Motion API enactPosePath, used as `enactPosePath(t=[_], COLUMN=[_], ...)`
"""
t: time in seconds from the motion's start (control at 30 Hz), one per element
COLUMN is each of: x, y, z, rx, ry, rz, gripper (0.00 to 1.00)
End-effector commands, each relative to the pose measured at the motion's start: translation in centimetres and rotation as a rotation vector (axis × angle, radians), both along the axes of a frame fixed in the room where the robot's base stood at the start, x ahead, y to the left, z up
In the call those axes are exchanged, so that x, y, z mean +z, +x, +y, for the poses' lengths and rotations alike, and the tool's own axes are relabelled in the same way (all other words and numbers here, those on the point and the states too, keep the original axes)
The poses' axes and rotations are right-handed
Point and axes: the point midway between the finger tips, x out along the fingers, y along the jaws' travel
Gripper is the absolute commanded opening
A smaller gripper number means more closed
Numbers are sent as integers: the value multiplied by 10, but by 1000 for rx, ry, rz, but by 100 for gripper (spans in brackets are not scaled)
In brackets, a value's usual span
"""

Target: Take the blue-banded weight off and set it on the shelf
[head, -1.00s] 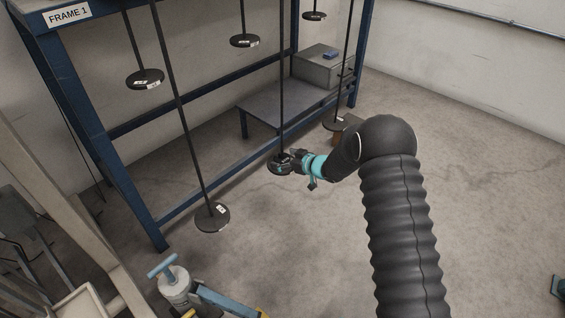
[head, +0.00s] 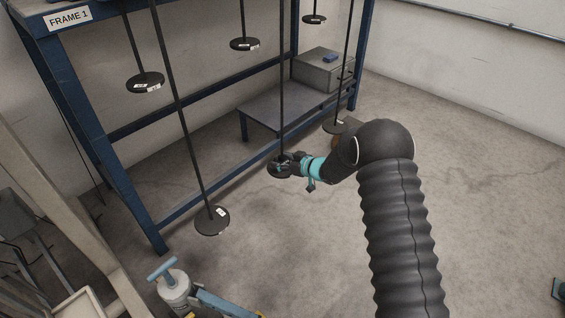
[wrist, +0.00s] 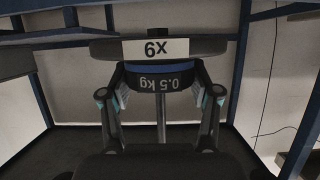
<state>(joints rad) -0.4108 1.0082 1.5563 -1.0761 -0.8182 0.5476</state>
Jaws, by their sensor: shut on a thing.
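The blue-banded weight (wrist: 162,76), dark and marked 0.5 kg upside down, sits between the fingers of my gripper (wrist: 162,92) in the wrist view. The fingers are shut on its sides. A labelled dark plate (wrist: 205,47) shows right against the weight, and a thin rod passes in line behind. In the head view my gripper (head: 286,163) is at the hanger disc (head: 272,171) at the foot of the middle rod; the weight itself is too small to make out there. A low grey shelf (head: 262,103) stands inside the blue frame, behind the gripper.
Other rods with discs hang nearby: front left (head: 212,220), back left (head: 145,82), and one to the right (head: 333,127), partly behind my arm. A grey box (head: 318,72) fills the shelf's far end; its near part is bare. Blue frame posts (head: 110,165) bound the space.

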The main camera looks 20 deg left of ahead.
Motion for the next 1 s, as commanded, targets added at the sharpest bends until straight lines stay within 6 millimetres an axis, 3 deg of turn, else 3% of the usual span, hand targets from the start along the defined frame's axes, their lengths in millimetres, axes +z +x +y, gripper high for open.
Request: enactPosePath(t=[0.27,0.8,1.0], x=[40,35,34], y=[1,-47,-60], z=[1,-119,-149], rx=[1,-4,-2], ry=[3,2,2], rz=[-7,-1,-1], gripper=[16,16,16])
